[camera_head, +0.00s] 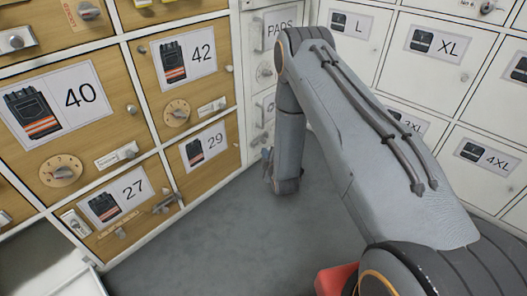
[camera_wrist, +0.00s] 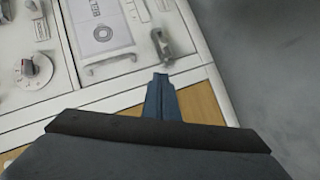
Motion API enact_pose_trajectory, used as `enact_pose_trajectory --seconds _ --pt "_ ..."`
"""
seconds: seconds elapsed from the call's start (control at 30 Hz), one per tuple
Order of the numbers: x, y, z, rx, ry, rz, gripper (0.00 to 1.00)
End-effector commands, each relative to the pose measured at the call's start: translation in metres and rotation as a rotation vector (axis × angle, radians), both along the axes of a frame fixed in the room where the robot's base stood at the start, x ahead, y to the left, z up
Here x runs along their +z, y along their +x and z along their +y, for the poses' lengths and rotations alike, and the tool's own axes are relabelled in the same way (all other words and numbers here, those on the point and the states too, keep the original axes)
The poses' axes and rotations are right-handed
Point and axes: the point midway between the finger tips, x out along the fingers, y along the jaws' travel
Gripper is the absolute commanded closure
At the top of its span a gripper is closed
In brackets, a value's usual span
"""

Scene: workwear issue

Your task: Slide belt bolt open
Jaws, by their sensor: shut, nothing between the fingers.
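In the wrist view, a white door carries a label (camera_wrist: 97,25) with a picture and rotated lettering that looks like "BELT", though it is blurred. A small grey metal bolt fitting (camera_wrist: 161,45) sits at the door's edge. I cannot tell how far its slide is drawn. My gripper (camera_wrist: 160,80) is shut and empty, its tips just below the bolt fitting in the picture and seemingly apart from it. In the head view, my gripper (camera_head: 268,165) is low by the white column, mostly hidden by my arm. The lower door's label there is largely hidden.
A pull handle (camera_wrist: 110,65) lies left of the bolt, with a red-marked dial (camera_wrist: 35,68) farther left. In the head view, wooden lockers (camera_head: 150,125) stand left, white size lockers (camera_head: 440,75) right. An open drawer (camera_head: 55,270) juts out lower left. Grey floor (camera_head: 220,240) is clear between.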

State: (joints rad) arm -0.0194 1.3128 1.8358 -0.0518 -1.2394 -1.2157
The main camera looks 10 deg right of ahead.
Motion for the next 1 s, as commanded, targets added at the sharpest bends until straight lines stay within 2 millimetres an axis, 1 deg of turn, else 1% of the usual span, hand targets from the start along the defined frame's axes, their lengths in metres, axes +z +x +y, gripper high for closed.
enact_pose_trajectory --seconds 0.03,0.07,0.43,0.57,0.67,1.0 --pt "-0.007 0.001 0.0 0.003 -0.006 -0.007 1.0" --pt "-0.007 0.001 0.0 0.005 -0.009 -0.012 1.0" --pt "-0.007 0.001 0.001 0.006 -0.012 -0.017 1.0" --pt "-0.01 0.008 0.001 0.006 -0.012 -0.017 1.0" --pt "-0.015 0.021 0.002 0.006 -0.013 -0.019 1.0" --pt "-0.037 0.082 0.006 0.005 -0.012 -0.019 1.0"
